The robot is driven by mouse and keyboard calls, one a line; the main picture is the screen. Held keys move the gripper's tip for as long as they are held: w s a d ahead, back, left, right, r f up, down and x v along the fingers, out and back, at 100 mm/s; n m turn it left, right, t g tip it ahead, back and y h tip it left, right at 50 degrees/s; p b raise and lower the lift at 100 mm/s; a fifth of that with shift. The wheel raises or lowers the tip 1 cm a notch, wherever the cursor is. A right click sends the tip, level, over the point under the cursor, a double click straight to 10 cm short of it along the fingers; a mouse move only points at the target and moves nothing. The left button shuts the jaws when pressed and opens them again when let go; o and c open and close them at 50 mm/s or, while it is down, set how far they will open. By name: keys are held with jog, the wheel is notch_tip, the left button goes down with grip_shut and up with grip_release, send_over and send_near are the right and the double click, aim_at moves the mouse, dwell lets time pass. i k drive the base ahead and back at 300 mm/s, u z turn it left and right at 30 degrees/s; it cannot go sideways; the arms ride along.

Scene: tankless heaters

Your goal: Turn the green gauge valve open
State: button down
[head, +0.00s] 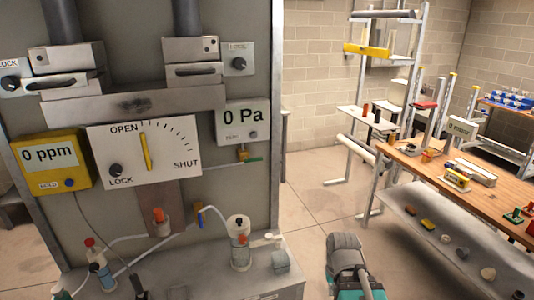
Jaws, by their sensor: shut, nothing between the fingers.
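The green gauge valve (252,159) is a small green lever on a brass-coloured fitting, just below the white gauge (242,119) that reads 0 Pa. The lever lies about level and points right. The valve is on the right side of the grey panel. My gripper is not in view. A grey and teal part of my own arm shows at the bottom, right of the panel and well below the valve.
A white OPEN/SHUT dial plate (145,151) and a yellow 0 ppm meter (49,164) are left of the valve. Bottles and an orange-capped fitting stand below on a grey ledge (205,280). A cluttered wooden workbench (410,160) is at right. Bare floor lies between.

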aim_at(246, 161)
jog(key=u, duration=0.15)
jog(key=i, duration=1.2)
jog(key=u, duration=0.55)
